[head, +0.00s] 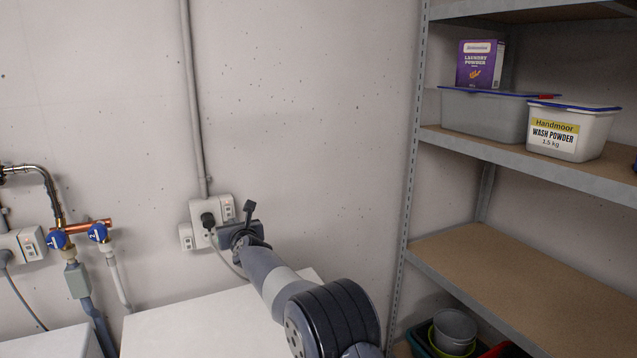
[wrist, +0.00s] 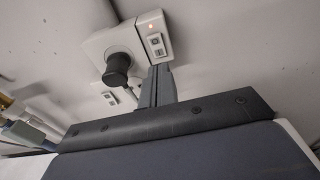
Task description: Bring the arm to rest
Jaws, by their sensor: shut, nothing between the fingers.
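My arm (head: 333,318) reaches forward from the bottom of the head view over a white appliance top. My gripper (head: 249,207) is at its far end, in front of the wall by a double socket. In the wrist view my gripper (wrist: 160,74) is shut, its fingers together with nothing between them. The fingers point toward the wall, just beside the socket. Whether they touch the wall or the socket I cannot tell.
A white wall socket (head: 197,213) holds a black plug (head: 208,220) with a cable; a red light shows on its switch (wrist: 155,40). Blue-handled taps (head: 98,232) and pipes are at left. The white appliance top (head: 200,325) lies below. A metal shelf (head: 520,165) with boxes stands right.

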